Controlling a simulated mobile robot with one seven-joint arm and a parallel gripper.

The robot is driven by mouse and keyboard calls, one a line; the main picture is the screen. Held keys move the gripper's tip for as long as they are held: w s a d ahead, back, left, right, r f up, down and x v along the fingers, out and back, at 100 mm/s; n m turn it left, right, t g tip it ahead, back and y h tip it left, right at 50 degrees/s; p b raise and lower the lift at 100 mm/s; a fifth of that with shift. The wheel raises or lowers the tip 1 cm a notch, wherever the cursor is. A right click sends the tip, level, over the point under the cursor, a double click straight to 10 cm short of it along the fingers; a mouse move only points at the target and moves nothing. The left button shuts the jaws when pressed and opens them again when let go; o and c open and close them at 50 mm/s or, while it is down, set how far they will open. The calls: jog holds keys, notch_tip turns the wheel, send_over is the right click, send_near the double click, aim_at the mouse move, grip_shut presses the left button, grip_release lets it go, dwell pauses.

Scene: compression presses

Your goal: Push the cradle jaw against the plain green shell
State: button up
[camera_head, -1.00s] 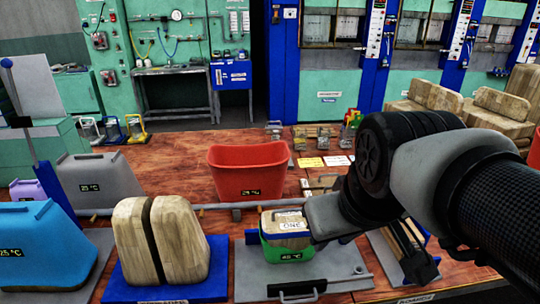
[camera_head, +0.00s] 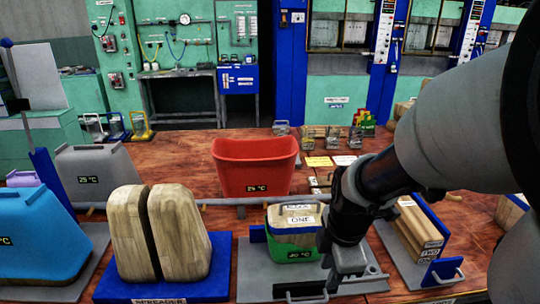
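The green shell (camera_head: 293,254) stands upright on a grey base plate (camera_head: 255,278), with a wooden block (camera_head: 298,219) marked ONE inside it. Its display reads about 20 °C. A blue upright piece (camera_head: 257,234) stands at the shell's left side. A dark handle (camera_head: 306,297) lies at the plate's front edge. I cannot tell for sure which part is the cradle jaw. My gripper (camera_head: 347,281) points down just right of the shell, low over the plate. Its fingers are small and partly merged with the parts below, so open or shut is unclear, as is contact.
A red tub (camera_head: 254,167) stands behind the shell. A split wooden form (camera_head: 160,236) on a blue base is at left, with a blue shell (camera_head: 38,240) beyond. At right, a wooden block marked TWO (camera_head: 416,233) lies in another blue-ended cradle. My arm covers the right side.

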aim_at(319, 301)
jog(key=w+f+b, duration=0.1)
jog(key=f+b, duration=0.3)
jog(key=w+f+b, duration=0.1)
jog(key=f+b, duration=0.3)
jog(key=f, duration=0.1)
jog(key=f+b, duration=0.4)
jog(key=f, duration=0.1)
jog(key=shift+w+f, duration=0.25)
jog(key=shift+w, duration=0.15)
